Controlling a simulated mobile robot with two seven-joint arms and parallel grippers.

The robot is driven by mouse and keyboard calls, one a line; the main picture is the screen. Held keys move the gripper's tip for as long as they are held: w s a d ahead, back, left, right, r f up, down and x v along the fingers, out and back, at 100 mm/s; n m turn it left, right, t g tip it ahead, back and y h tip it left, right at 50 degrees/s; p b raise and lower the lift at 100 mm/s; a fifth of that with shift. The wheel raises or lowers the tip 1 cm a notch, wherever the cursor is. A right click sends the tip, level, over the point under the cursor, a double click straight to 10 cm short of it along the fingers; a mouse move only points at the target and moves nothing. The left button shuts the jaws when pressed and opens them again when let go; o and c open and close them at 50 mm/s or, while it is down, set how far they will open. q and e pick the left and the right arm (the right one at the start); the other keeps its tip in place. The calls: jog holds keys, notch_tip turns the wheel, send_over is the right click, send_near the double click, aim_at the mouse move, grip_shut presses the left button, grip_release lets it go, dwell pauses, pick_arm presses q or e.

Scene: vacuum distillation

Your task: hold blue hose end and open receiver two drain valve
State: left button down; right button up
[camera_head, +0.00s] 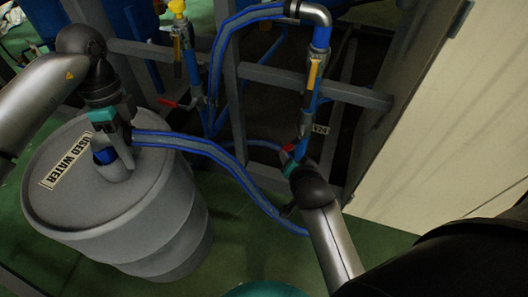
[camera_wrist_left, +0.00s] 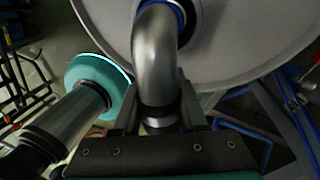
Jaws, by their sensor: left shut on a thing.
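The blue hose (camera_head: 215,150) runs from the barrel across to the lower right. My left gripper (camera_head: 120,135) is shut on its end above the grey barrel (camera_head: 185,225) labelled "USED WATER". In the left wrist view, the jaws (camera_wrist_left: 155,120) grip the metal elbow of the hose end (camera_wrist_left: 155,50), which curves toward the barrel lid. A blue collar (camera_head: 104,156) shows at the barrel's neck; how deep the end sits is hidden. My right gripper (camera_head: 291,166) is at the drain valve with a red handle (camera_head: 288,148) on the right pipe. Its jaws are too small to read.
A second pipe with a red-handled valve (camera_head: 178,103) stands behind the barrel. Grey frame bars (camera_head: 330,88) cross behind the pipes. A cream panel (camera_head: 440,120) closes off the right side. Green floor (camera_head: 235,235) shows between the barrel and my right arm.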

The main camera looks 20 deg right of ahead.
dwell(0.4)
pick_arm(q)
jog(key=shift+c, duration=1.8)
grip_release()
